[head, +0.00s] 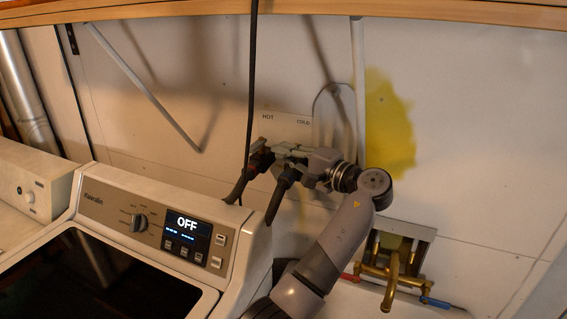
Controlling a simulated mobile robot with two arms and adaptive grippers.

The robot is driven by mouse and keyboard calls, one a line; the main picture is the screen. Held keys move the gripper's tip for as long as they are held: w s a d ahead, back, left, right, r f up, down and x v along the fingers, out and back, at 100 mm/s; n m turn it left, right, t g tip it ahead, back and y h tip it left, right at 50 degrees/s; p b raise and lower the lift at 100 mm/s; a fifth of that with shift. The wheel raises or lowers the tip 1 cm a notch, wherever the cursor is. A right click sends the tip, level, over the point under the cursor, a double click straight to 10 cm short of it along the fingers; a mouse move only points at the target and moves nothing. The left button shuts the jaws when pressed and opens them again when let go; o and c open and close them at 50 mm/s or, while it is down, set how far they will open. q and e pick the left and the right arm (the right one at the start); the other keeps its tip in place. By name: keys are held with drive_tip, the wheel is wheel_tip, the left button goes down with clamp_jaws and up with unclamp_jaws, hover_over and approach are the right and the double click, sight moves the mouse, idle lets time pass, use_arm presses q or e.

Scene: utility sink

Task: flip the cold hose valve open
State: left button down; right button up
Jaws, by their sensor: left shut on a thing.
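My left gripper (280,156) is at the valves under these labels, reaching in from the right. It is shut on what appears to be the cold hose valve, mostly hidden by the fingers, so its handle angle cannot be told. The hot hose valve (259,161), with a reddish part, shows just left of the fingers. A dark hose (279,197) runs down from below the gripper. My right gripper is not in view.
A washer (150,215) with an OFF display stands at left, close to the hoses. A dark cord (252,70) hangs in front of the wall. A brass faucet (394,266) with red and blue handles is at lower right. A wooden shelf (400,10) crosses the top.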

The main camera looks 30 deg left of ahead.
use_arm(q)
drive_tip(key=shift+d+f+n+g+y+b, duration=0.1)
drive_tip(key=shift+d+n+g+y+b, duration=0.1)
drive_tip(key=shift+n+g+b, duration=0.4)
drive_tip(key=shift+d+n+g+y+b, duration=0.15)
drive_tip(key=shift+n+g, duration=0.25)
drive_tip(key=shift+g, duration=0.8)
drive_tip(key=c, duration=1.7)
unclamp_jaws()
